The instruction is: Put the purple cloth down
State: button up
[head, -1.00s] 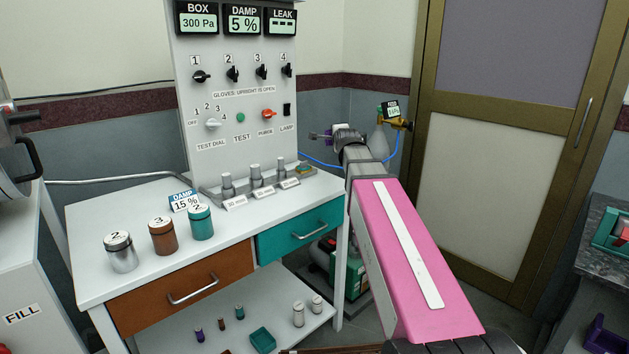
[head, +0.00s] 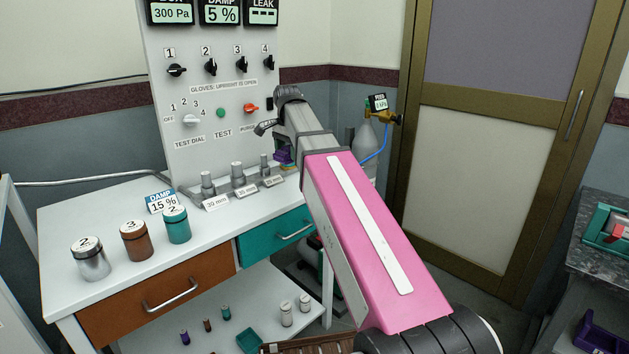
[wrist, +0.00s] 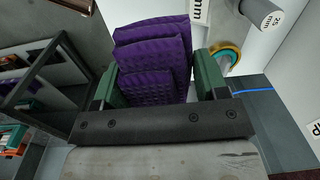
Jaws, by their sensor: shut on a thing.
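The purple cloth (wrist: 150,62) is folded in layers with a dimpled face. In the wrist view it sits between the two green fingers of my gripper (wrist: 158,82), which is shut on it. In the head view a small part of the cloth (head: 284,157) shows beside my arm, at the right end of the white bench (head: 110,212), near the metal posts. My arm hides most of the gripper there. I cannot tell whether the cloth touches the bench top.
Several metal posts (head: 237,178) with labels stand along the bench's back. A round teal-and-gold item (wrist: 226,57) lies right of the gripper. Three numbered jars (head: 135,241) stand at left. A control panel (head: 210,80) rises behind.

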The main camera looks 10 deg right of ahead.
jog(key=shift+s+a+r, duration=0.1)
jog(key=shift+s+r, duration=0.1)
jog(key=shift+s, duration=0.2)
jog(key=w+d+f, duration=0.2)
jog(key=d, duration=0.1)
jog(key=w+d+f, duration=0.2)
jog(key=d, duration=0.1)
jog(key=w+d+f, duration=0.2)
jog(key=d+f, duration=0.1)
jog(key=d, duration=0.1)
jog(key=shift+f, duration=1.85)
jog(key=o, duration=0.8)
jog(key=shift+f, duration=0.1)
